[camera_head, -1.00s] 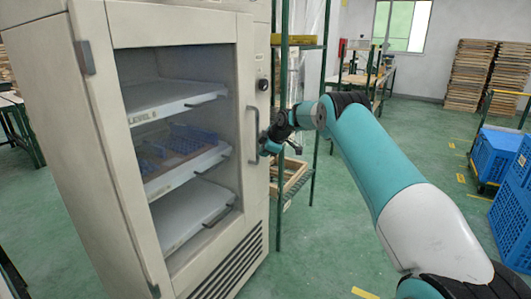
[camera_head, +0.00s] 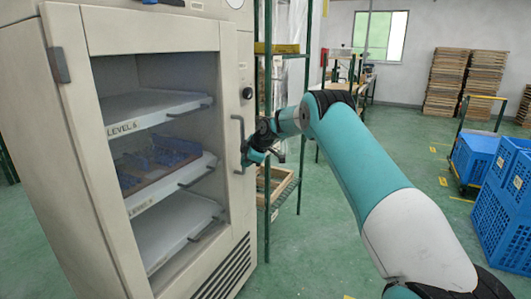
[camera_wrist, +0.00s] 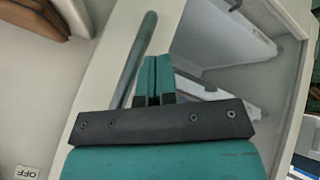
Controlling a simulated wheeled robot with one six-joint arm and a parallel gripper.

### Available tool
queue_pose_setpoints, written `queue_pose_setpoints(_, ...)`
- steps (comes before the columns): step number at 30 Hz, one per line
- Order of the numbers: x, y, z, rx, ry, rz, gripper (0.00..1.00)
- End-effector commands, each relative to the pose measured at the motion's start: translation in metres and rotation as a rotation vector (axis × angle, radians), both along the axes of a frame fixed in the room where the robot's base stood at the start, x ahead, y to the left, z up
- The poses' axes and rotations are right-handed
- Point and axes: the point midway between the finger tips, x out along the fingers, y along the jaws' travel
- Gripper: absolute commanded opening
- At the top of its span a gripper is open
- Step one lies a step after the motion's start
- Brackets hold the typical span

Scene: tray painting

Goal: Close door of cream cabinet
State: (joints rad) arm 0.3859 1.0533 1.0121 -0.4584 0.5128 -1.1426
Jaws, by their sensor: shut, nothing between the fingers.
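The cream cabinet (camera_head: 246,70) stands at the left in the head view. Its windowed door (camera_head: 150,32) lies against or nearly against the front; I cannot tell whether a small gap remains. The door's grey bar handle (camera_head: 236,140) is upright on the right side of the door frame. My gripper (camera_head: 247,160) is at the door's right side, by the lower part of the handle. In the wrist view the teal fingers (camera_wrist: 153,64) are together and empty, beside the handle bar (camera_wrist: 137,55) and over the cream door frame. Whether they touch the door is unclear.
Shelves with a blue-filled tray (camera_head: 150,165) show through the door window. A green rack (camera_head: 268,130) stands right of the cabinet. Blue crates (camera_head: 505,210) stand at the far right, with pallets (camera_head: 460,85) behind. Green floor between is mostly clear.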

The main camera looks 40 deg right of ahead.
Motion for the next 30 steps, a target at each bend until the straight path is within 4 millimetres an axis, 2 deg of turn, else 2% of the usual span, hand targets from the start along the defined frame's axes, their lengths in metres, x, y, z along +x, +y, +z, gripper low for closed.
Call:
queue_pose_setpoints(3, -0.021, -0.001, -0.003, 0.001, 0.018, -0.006, 0.0)
queue_pose_setpoints(6, -0.035, -0.014, 0.025, -0.001, 0.014, -0.009, 0.0)
queue_pose_setpoints(12, -0.057, -0.026, 0.058, 0.0, 0.018, -0.007, 0.0)
queue_pose_setpoints(18, -0.068, -0.032, 0.075, 0.001, 0.022, -0.005, 0.0)
queue_pose_setpoints(24, -0.07, -0.032, 0.079, 0.002, 0.022, -0.003, 0.0)
queue_pose_setpoints(28, -0.072, -0.022, 0.085, 0.012, 0.031, -0.004, 0.0)
queue_pose_setpoints(30, -0.077, -0.001, 0.097, 0.034, 0.047, -0.007, 0.0)
